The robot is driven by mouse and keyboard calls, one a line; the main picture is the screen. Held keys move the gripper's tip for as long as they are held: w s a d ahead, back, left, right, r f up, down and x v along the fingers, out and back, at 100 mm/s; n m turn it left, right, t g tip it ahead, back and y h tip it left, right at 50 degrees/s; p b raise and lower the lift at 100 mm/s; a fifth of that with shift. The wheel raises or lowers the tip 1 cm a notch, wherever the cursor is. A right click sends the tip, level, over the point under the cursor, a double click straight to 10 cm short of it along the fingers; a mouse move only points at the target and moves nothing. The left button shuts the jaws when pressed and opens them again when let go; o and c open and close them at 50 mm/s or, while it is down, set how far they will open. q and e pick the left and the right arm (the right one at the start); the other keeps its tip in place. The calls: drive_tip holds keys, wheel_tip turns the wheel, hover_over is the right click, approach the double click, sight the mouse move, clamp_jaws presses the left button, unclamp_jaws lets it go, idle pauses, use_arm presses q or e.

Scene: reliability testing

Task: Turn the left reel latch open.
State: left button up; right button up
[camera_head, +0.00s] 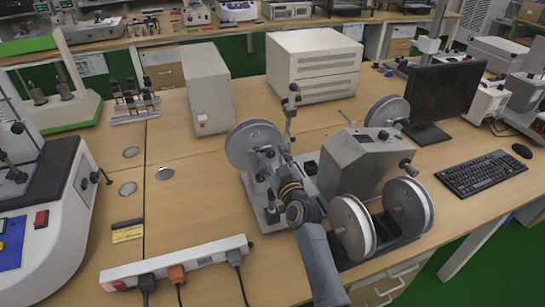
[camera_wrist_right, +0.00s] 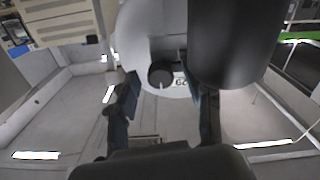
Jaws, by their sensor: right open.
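The left reel (camera_head: 240,142) is a pale grey disc mounted upright at the left of the winding machine (camera_head: 355,160). My right gripper (camera_head: 268,160) is in front of its face and hides part of it and its hub. In the right wrist view the reel (camera_wrist_right: 136,45) shows as a pale disc with a round black latch knob (camera_wrist_right: 160,73) at its hub. The open fingers of my right gripper (camera_wrist_right: 164,92) stand on either side of the knob, with visible gaps. Whether the fingertips reach past the knob is unclear. My left gripper is not in view.
More reels (camera_head: 352,228) stand at the machine's front right, and one (camera_head: 387,111) behind it. A thin metal post (camera_head: 290,115) rises close to my right gripper. A power strip (camera_head: 175,262) lies at the front. The wooden table (camera_head: 185,210) is mostly clear left of the machine.

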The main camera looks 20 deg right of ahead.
clamp_jaws()
drive_tip(key=m+p, duration=0.1)
drive_tip(key=m, duration=0.3)
drive_tip(key=shift+r, duration=0.1)
drive_tip(key=m+p, duration=0.1)
drive_tip(key=m, duration=0.3)
drive_tip(key=shift+m, duration=0.3)
drive_tip(key=m, duration=0.9)
drive_tip(key=shift+p, duration=0.4)
drive_tip(key=shift+m, duration=0.3)
